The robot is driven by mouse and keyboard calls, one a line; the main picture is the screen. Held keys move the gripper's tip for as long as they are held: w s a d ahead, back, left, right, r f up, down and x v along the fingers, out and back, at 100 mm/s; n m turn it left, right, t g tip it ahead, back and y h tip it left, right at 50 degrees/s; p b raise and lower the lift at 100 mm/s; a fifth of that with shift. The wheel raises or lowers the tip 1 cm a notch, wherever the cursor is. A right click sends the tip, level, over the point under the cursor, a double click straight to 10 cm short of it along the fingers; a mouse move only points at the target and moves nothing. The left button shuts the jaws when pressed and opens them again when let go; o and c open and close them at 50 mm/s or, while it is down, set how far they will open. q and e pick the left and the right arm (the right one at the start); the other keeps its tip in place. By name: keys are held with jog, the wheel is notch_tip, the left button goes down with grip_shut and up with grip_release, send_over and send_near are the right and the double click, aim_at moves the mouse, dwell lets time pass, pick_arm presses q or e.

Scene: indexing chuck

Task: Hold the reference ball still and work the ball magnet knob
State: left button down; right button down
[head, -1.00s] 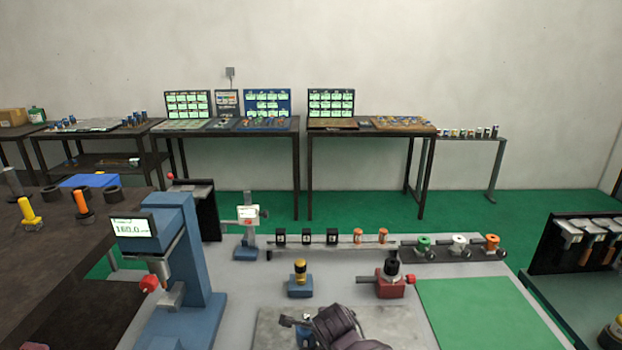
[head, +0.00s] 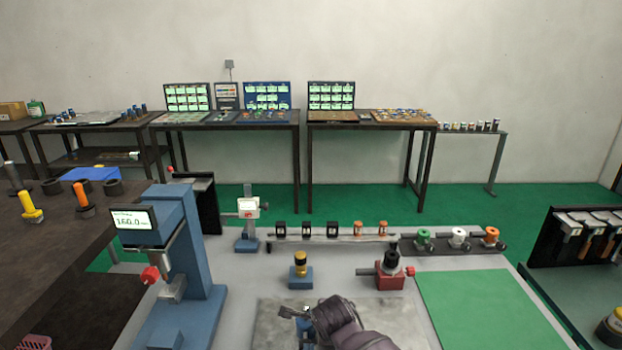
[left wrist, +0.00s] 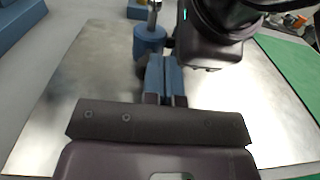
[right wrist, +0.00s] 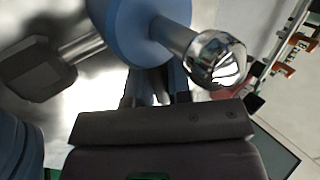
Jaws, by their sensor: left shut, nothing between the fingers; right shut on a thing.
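The reference ball is a bright chrome ball (right wrist: 217,58) on a short stem from a blue round body (right wrist: 145,25). The blue body also shows in the left wrist view (left wrist: 150,42). My right gripper (right wrist: 155,95) is shut on the reference ball's blue part, with the chrome end beyond the fingers. A dark knob (right wrist: 38,72) on a silver stem, likely the ball magnet knob, stands out to the left. My left gripper (left wrist: 166,95) is shut and empty close to the blue body; contact with the knob is unclear.
A grey metal plate (head: 275,325) lies below. A blue measuring stand (head: 185,260) is on the left. A blue block with a yellow knob (head: 300,272) and a red block (head: 390,275) stand behind. A green mat (head: 480,310) is bare at right.

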pick_arm(q)
jog(key=shift+w, duration=0.85)
jog(key=shift+r, duration=0.1)
jog(key=shift+a, duration=0.7)
dwell(0.4)
jog(key=shift+a+f, duration=0.3)
jog(key=shift+a, duration=0.15)
jog(key=shift+r, duration=0.15)
